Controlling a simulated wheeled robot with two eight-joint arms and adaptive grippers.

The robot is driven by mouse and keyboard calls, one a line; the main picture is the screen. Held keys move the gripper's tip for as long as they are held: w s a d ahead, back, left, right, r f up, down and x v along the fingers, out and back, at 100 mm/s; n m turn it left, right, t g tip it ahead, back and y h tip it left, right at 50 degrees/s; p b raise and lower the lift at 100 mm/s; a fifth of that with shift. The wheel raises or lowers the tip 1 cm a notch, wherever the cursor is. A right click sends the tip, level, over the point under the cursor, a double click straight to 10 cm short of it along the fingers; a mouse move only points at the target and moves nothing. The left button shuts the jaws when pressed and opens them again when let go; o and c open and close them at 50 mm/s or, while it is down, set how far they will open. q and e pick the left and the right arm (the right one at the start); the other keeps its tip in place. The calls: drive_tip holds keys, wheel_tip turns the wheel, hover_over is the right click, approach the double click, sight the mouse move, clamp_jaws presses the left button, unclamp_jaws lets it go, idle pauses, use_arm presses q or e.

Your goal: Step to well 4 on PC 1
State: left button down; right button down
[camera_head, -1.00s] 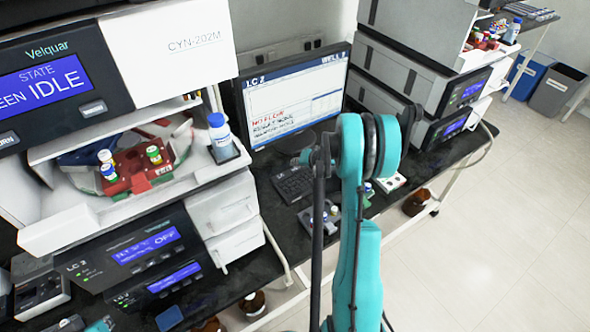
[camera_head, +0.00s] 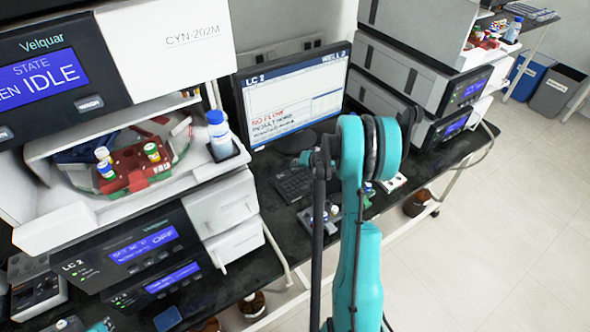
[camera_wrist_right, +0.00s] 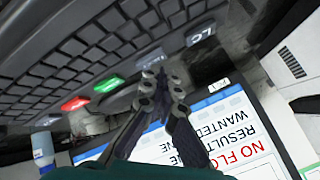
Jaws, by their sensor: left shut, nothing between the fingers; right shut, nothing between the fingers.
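A monitor (camera_head: 293,100) headed "LC 2" stands on the dark bench in the head view. My left gripper is not in view.
A white instrument with an open carousel (camera_head: 140,160) and a blue-capped bottle (camera_head: 219,133) stands at left. Stacked grey instruments (camera_head: 415,70) stand at right. A small vial holder (camera_head: 322,217) sits near the keyboard. The floor (camera_head: 490,230) at right is clear.

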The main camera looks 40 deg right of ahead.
sight(297, 170)
drive_tip(key=shift+f+b, duration=0.4)
drive_tip(key=shift+r, duration=0.1)
idle(0.4)
drive_tip(key=shift+r+p, duration=0.5)
drive_tip(key=shift+r, duration=0.3)
drive_tip(key=shift+r+p, duration=1.65)
drive_tip(key=shift+r, duration=0.9)
drive_tip(key=shift+s+f, duration=0.1)
drive_tip(key=shift+f, duration=0.05)
